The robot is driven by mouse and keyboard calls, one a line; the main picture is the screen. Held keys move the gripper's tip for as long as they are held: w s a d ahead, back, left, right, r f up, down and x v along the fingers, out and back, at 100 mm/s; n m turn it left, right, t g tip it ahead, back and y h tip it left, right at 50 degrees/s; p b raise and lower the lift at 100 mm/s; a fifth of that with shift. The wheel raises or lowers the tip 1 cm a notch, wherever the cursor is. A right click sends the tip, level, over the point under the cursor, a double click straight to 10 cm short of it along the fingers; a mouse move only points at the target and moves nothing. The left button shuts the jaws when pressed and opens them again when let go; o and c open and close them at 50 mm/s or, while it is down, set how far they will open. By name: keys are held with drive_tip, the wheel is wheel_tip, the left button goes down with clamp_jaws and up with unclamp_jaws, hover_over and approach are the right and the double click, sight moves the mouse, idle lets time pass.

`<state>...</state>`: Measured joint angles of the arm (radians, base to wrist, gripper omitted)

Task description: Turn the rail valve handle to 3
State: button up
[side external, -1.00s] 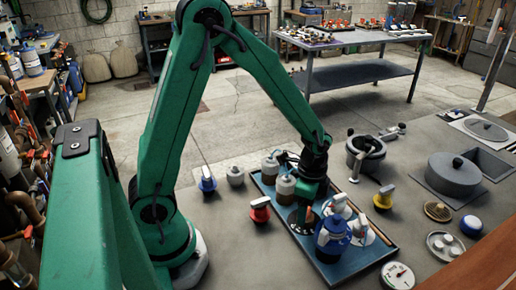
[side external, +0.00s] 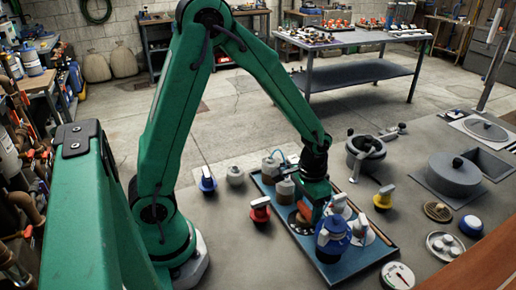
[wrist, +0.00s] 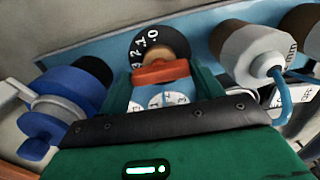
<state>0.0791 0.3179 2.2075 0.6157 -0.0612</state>
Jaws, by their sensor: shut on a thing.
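The valve has a black round dial (wrist: 148,40) with white numbers, including 0, 1, 2 and 3, and an orange-red handle (wrist: 162,73) across its front in the wrist view. My gripper (wrist: 163,82) is shut on the handle, with a green jaw on either side. The dial's pointer and exact setting cannot be read.
Bare bench lies in front left.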

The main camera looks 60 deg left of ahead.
sight(306, 209)
drive_tip(key=shift+n, duration=0.5)
drive_tip(key=o, duration=1)
drive_tip(key=shift+r, duration=0.1)
drive_tip(key=shift+r, duration=3.85)
